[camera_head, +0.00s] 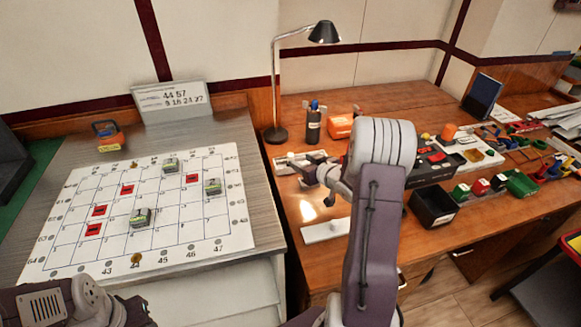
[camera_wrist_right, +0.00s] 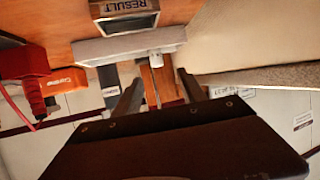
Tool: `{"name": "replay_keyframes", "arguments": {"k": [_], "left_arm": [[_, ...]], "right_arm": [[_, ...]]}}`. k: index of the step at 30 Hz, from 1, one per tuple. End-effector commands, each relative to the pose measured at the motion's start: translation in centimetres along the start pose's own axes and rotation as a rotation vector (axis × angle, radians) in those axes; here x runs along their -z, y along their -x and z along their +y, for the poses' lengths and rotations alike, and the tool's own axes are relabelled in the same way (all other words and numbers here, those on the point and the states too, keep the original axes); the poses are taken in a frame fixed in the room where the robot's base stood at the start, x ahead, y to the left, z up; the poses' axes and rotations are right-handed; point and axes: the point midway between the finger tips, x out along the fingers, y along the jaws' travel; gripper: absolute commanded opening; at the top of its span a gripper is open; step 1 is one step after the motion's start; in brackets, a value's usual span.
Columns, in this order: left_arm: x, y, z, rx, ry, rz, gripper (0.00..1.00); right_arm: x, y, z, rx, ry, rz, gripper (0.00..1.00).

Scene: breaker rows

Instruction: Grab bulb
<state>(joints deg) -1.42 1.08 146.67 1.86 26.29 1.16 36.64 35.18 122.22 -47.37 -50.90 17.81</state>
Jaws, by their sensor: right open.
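I cannot make out a bulb for certain in either view. My right gripper (camera_head: 308,170) reaches left over the wooden desk, near a pale flat item (camera_head: 283,163). In the right wrist view the two fingers (camera_wrist_right: 158,92) stand apart, open, with nothing clearly between them. Beyond their tips is a pale bar (camera_wrist_right: 105,48), and a small whitish piece (camera_wrist_right: 154,63) shows on a brown block. I cannot tell if that piece is the bulb. Only my left arm's links show at the lower left; its gripper is out of view.
A desk lamp (camera_head: 325,33) and a pen cup (camera_head: 313,125) stand behind the gripper. A black box (camera_head: 432,207) and a white plate (camera_head: 325,231) sit on the desk. The wrist view shows a RESULT panel (camera_wrist_right: 124,6).

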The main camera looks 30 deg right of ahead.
Motion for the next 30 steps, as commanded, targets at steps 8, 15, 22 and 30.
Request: {"name": "replay_keyframes", "arguments": {"k": [8,15,22,30], "left_arm": [[-0.1,-0.5,0.0,0.0,0.0,0.0,0.36],[-0.1,-1.4,0.0,0.0,0.0,0.0,0.36],[-0.2,-1.5,0.0,0.0,0.0,0.0,0.36],[-0.1,-1.4,0.0,0.0,0.0,0.0,0.36]], "right_arm": [[-0.1,-3.2,-0.1,0.001,0.001,-0.002,0.48],[-1.1,-6.3,0.4,0.002,0.0,-0.003,0.48],[-0.9,-8.4,0.4,0.0,-0.001,-0.003,0.48],[-0.8,-8.4,0.4,0.0,-0.001,-0.003,0.18]]}}
